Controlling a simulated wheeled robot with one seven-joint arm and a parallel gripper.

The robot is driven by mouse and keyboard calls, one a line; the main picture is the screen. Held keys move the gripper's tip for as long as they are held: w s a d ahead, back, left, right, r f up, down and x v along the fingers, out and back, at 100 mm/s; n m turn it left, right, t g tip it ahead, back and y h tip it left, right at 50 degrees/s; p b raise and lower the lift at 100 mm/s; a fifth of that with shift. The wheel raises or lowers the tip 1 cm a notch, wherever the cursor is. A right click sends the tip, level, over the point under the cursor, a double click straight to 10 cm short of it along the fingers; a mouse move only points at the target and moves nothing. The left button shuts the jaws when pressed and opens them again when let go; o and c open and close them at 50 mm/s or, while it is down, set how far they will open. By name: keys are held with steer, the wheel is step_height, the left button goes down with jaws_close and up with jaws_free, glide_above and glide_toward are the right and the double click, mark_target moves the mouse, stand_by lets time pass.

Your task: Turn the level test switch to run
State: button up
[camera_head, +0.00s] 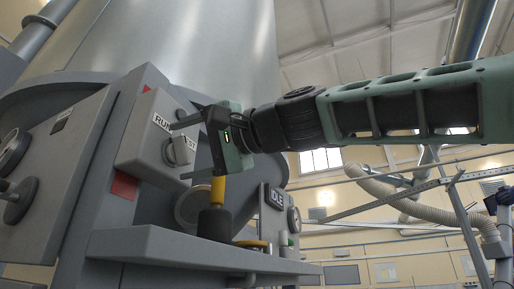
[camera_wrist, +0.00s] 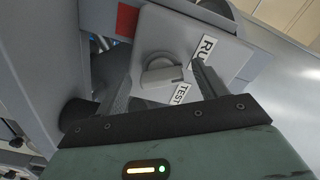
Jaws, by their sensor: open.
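The level test switch (camera_head: 181,150) is a grey rotary knob on a light grey plate, with a RUN label (camera_head: 161,122) at its upper left and a TEST label, partly hidden by my gripper, at its right. In the wrist view the knob (camera_wrist: 161,74) has its bar pointing toward the TEST label (camera_wrist: 181,93), and the RUN label (camera_wrist: 206,50) is beside the right finger. My gripper (camera_head: 180,150) is open in front of the plate. Its two fingers (camera_wrist: 158,85) stand on either side of the knob; I cannot tell whether they touch it.
A ledge (camera_head: 180,247) runs below the plate, with a yellow and black upright part (camera_head: 216,205) close under my gripper. An IDLE sign (camera_head: 276,197) is to the right. A red tag (camera_head: 124,185) and gauges (camera_head: 14,152) are at left.

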steer(key=b+v, duration=0.7)
steer(key=v, duration=1)
steer(key=shift+b, duration=0.4)
steer(key=shift+f, duration=0.1)
steer(key=w+a+f+g+h, duration=0.1)
steer(key=w+a+f+h, duration=0.15)
steer(key=f, duration=0.75)
steer(key=w+a+f+h, duration=0.2)
steer(key=w+f, duration=0.2)
steer(key=f, duration=0.6)
step_height(320, 180, down, 18)
steer(key=d+g+h, duration=0.1)
steer(key=g+h, duration=0.1)
steer(key=h, duration=0.2)
steer(key=s+d+f+n+g+h, duration=0.1)
steer(key=s+d+f, duration=0.4)
steer(key=f, duration=0.5)
steer(key=s+d+f+n+g+h, duration=0.1)
steer(key=s+d+f+n+h, duration=0.2)
steer(key=f, duration=0.7)
steer(key=s+d+f+n+g+h, duration=0.1)
steer(key=s+d+f+n+h, duration=0.1)
steer(key=s+d+f, duration=0.5)
step_height(320, 180, down, 3)
steer(key=shift+s+d+g+h, duration=0.3)
steer(key=shift+s+g+h, duration=0.1)
steer(key=shift+s+h, duration=0.3)
